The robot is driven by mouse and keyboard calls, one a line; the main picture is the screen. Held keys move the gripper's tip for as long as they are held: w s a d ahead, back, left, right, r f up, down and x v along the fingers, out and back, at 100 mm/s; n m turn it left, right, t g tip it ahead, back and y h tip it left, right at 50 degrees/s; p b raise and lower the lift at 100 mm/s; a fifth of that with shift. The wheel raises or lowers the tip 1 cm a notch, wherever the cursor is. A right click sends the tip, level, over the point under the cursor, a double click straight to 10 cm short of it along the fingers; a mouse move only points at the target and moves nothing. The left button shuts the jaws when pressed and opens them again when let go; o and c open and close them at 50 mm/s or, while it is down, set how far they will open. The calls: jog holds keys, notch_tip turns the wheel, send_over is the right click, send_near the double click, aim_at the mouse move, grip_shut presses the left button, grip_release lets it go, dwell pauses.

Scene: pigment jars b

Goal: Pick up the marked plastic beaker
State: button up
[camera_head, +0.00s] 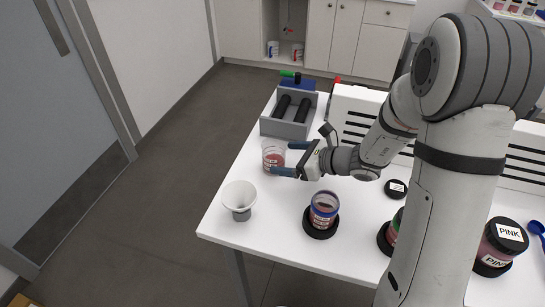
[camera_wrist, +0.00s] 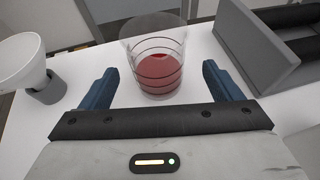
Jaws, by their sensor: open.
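The marked plastic beaker (camera_head: 274,158) is clear, with dark ring marks and red contents in its lower part. It stands upright on the white table, and it also shows in the wrist view (camera_wrist: 158,68). My gripper (camera_head: 285,158) is open, with its blue fingers at either side of the beaker in the head view. In the wrist view the fingers (camera_wrist: 159,80) stand apart to the left and right, with the beaker between and slightly beyond them. A gap shows between each finger and the beaker.
A white funnel (camera_head: 239,195) in a grey holder stands left of the beaker. A grey roller box (camera_head: 289,130) stands behind it. A blue-rimmed jar (camera_head: 323,211) on a black base stands in front. The table's left edge (camera_head: 222,190) is close.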

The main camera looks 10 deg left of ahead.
aim_at(283, 158)
jog(key=x, duration=0.4)
jog(key=shift+a+f+p, duration=0.2)
jog(key=shift+p, duration=0.1)
jog(key=shift+s, duration=0.1)
jog(key=shift+c, duration=0.2)
jog(key=c, duration=1)
